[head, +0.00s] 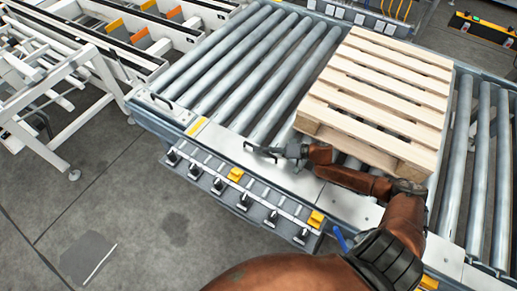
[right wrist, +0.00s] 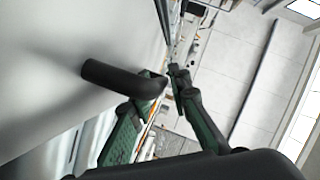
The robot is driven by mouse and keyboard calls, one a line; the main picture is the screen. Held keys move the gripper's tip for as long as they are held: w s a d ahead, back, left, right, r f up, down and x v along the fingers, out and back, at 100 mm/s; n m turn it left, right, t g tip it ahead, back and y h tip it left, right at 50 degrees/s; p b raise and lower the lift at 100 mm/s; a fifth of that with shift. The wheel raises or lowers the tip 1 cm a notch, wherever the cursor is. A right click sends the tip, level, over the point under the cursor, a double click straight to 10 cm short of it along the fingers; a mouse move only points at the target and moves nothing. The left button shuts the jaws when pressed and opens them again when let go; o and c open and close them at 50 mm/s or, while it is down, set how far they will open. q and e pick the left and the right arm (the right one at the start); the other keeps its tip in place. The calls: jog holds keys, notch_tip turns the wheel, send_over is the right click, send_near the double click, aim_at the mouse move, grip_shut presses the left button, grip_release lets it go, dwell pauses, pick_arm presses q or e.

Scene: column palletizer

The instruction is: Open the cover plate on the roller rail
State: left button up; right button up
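The cover plate (head: 218,140) is a flat light-grey panel along the near edge of the roller rail. It has a black bar handle, which shows in the right wrist view (right wrist: 120,78) standing out from the pale plate surface (right wrist: 60,40). My right gripper (head: 264,151) is at the handle, over the plate. In the right wrist view its two green fingers (right wrist: 168,85) are apart, with a visible gap between them. The left finger overlaps the handle's bent end; whether it touches is unclear. My left gripper is out of view.
A wooden pallet (head: 385,90) lies on the rollers (head: 245,65), close behind my right forearm. A ledge with black knobs and yellow blocks (head: 235,174) runs along the rail's near side. White frames (head: 60,75) stand at the left.

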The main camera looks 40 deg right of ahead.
jog(key=shift+w+a+f, duration=0.1)
jog(key=shift+w+a, duration=0.2)
jog(key=shift+w, duration=0.05)
grip_shut()
dwell(0.3)
